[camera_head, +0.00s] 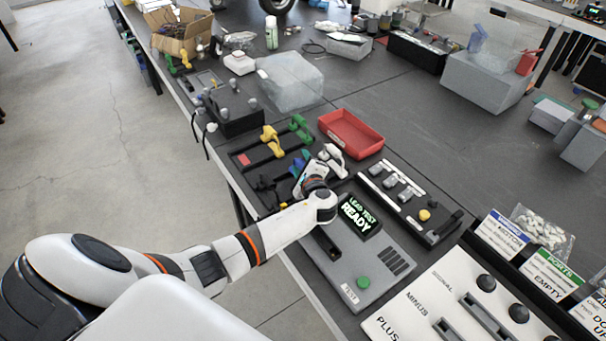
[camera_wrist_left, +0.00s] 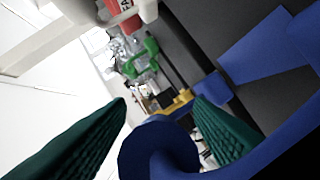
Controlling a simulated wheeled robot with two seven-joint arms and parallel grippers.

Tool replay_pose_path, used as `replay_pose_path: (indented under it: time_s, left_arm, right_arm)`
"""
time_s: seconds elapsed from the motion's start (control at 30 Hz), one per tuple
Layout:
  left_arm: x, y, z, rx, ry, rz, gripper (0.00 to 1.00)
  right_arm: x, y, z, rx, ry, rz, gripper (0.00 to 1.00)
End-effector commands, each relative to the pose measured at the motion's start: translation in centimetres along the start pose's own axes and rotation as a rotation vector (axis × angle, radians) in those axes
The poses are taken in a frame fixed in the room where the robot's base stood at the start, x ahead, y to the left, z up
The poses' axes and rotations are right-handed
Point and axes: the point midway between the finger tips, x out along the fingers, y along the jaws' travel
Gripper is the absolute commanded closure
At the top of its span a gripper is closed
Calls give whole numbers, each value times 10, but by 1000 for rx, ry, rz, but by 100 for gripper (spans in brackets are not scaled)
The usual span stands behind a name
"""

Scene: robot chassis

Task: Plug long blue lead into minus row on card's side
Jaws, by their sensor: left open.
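A blue lead (camera_head: 297,159) lies at the near end of the lead rack in the head view, partly hidden by my left gripper (camera_head: 305,174). In the left wrist view, a large blue lead part (camera_wrist_left: 158,150) shows close up between the two green finger pads of my left gripper (camera_wrist_left: 162,108). The jaws are open around it; contact cannot be told. The panel (camera_head: 405,310) at lower right has rows lettered SIGNAL, MINUS and PLUS. Label cards (camera_head: 501,233) stand behind it; one reads PORTS EMPTY. My right gripper is not in view.
A grey tester (camera_head: 350,258) with a LEAD TEST READY screen and green button lies between my left gripper and the panel. Yellow (camera_head: 270,138) and green (camera_head: 300,125) leads lie on the rack. A red tray (camera_head: 350,134) and a black holder (camera_head: 410,205) stand close by.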

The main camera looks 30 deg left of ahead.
Motion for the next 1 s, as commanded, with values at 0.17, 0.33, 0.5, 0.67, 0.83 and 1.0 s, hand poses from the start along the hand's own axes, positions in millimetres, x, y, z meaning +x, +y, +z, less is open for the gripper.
replay_pose_path:
  time_s: [0.17, 0.33, 0.5, 0.67, 0.83, 1.0]
  left_arm:
    - [6, 0, 0, 0, 0, -1, 52]
    - [6, 0, 0, 0, 0, -1, 57]
    - [6, 0, 0, 0, 0, -1, 85]
    - [6, 0, 0, 0, 0, -1, 100]
    - [5, 1, -1, -1, 0, 0, 100]
    - [1, 18, -11, -5, 0, 2, 100]
  right_arm:
    - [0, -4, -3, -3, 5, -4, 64]
    - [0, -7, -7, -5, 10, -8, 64]
    - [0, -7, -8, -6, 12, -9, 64]
    - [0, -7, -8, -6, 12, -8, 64]
    - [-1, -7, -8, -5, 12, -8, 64]
    - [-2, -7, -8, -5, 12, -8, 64]
